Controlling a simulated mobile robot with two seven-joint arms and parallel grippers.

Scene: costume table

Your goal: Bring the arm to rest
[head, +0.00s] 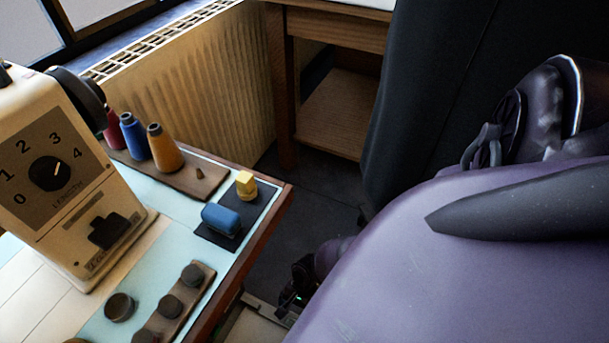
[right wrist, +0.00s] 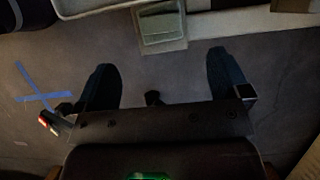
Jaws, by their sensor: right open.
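My right gripper (head: 291,303) shows small and dark, low in the head view, beyond the table's right edge and partly hidden by my purple arm. In the right wrist view the same gripper (right wrist: 161,85) has its two dark fingers wide apart, with nothing between them and the grey floor below. My left gripper is not in view.
The table edge (head: 245,245) lies left of my arm. On the table stand a sewing machine (head: 75,215), thread spools (head: 163,150), a blue roll (head: 221,219) and a yellow block (head: 246,186). A wooden desk (head: 335,115) and a dark curtain (head: 430,90) stand behind.

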